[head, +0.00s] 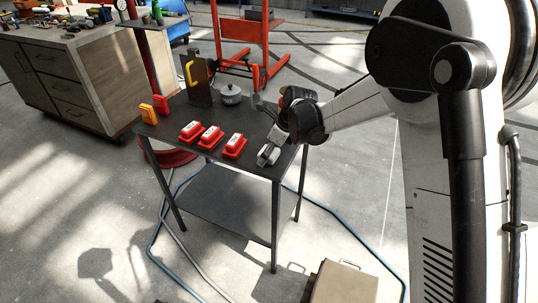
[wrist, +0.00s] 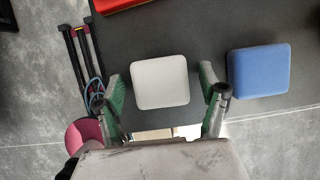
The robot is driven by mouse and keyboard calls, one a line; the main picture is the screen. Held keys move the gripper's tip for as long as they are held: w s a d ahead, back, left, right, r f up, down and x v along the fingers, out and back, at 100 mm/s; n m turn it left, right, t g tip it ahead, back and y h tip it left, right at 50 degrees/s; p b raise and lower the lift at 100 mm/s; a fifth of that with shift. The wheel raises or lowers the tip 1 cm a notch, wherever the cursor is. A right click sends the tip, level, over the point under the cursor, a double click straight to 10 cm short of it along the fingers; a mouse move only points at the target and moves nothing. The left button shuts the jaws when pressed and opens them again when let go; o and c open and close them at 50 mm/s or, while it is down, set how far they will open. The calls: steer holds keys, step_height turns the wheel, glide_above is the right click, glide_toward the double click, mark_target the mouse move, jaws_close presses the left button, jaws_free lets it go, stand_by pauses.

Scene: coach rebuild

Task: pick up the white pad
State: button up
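The white pad (wrist: 160,82) is a rounded square lying on the dark tabletop (wrist: 212,35), near the table's edge, in the wrist view. My gripper (wrist: 162,76) is open, with one green-lined finger on each side of the pad and a visible gap on both sides. Nothing is held. How high the fingertips are above the tabletop I cannot tell. In the head view my gripper (head: 268,156) is at the right end of the table, and I cannot make out the white pad there.
A blue pad (wrist: 258,70) lies just right of my right finger. Several red blocks (head: 210,137) stand along the table to the left of my gripper. A grey pot (head: 231,96) and a dark upright plate with a yellow handle (head: 193,72) stand at the back.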

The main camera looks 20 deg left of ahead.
steer(key=c, duration=0.9)
steer(key=shift+r, duration=0.1)
steer(key=shift+r, duration=0.6)
step_height(320, 180, up, 3)
steer(key=shift+f, duration=0.15)
steer(key=s+a+r+p, duration=0.1)
steer(key=s+a+r, duration=0.3)
steer(key=s+r, duration=0.3)
steer(key=s, duration=0.4)
steer(key=shift+a, duration=0.1)
